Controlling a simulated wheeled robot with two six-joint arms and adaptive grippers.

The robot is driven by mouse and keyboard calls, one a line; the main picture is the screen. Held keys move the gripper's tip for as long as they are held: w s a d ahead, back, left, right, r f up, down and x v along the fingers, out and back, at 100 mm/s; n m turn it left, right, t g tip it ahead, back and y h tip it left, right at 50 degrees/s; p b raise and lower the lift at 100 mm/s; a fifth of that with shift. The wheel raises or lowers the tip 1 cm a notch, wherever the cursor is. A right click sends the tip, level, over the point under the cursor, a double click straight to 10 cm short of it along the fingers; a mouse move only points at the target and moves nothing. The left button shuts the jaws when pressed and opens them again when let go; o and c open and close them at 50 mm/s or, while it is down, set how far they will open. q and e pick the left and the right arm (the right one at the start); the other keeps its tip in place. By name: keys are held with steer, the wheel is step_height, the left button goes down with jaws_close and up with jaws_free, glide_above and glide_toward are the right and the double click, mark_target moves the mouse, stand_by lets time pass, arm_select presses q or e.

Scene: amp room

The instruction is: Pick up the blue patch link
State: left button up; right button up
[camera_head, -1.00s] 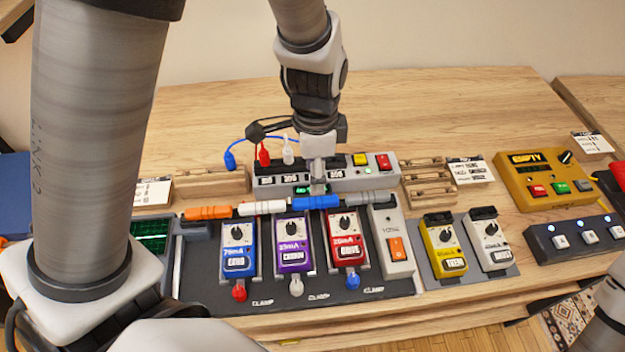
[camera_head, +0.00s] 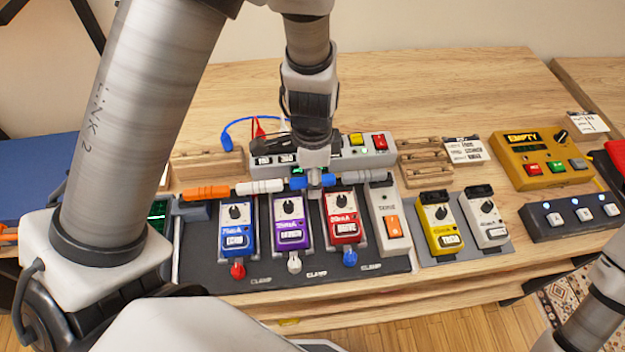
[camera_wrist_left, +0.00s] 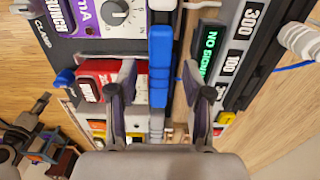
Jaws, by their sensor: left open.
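The blue patch link (camera_head: 329,180) lies in a row of patch links along the back edge of the pedals, between a white link (camera_head: 260,187) and a grey link (camera_head: 372,177). My left gripper (camera_head: 314,180) points down at the blue link and hides its middle. In the left wrist view the blue link (camera_wrist_left: 160,62) runs lengthwise between the two spread fingers of my left gripper (camera_wrist_left: 160,80), with a gap visible on each side. My right gripper is out of view.
An orange link (camera_head: 206,193) is at the row's left end. Blue, purple and red pedals (camera_head: 343,229) sit in front on a dark board. A grey power unit (camera_head: 365,157) stands close behind. A yellow box (camera_head: 540,160) is at right. The table behind is clear.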

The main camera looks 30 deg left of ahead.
arm_select(q)
steer(key=shift+f, duration=0.1)
stand_by(0.4)
jaws_close()
